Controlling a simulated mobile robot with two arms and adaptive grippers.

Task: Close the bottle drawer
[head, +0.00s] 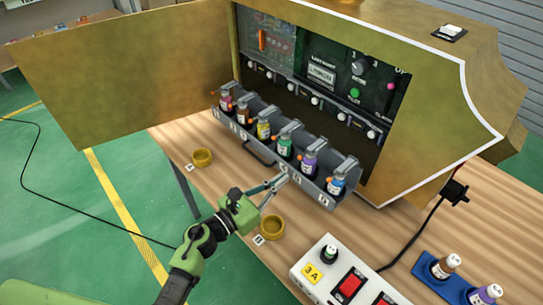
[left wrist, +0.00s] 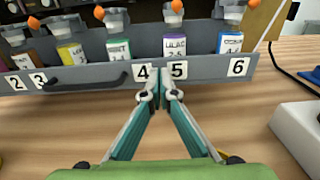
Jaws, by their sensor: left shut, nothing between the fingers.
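The bottle drawer (head: 262,155) is pulled out of the gold cabinet and holds a row of several small bottles with colored liquids. Its grey front (left wrist: 205,71) carries number labels and a dark handle (head: 258,153); the handle also shows in the left wrist view (left wrist: 85,80). My left gripper (head: 281,179) is shut and empty. Its fingertips are at the drawer front between labels 4 and 5, to the right of the handle, touching or very close. My right gripper is not in view.
The gold cabinet (head: 440,95) has its door (head: 125,75) swung open to the left. A white switch box (head: 345,275) and a blue tray (head: 432,282) with bottles stand at the front right.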

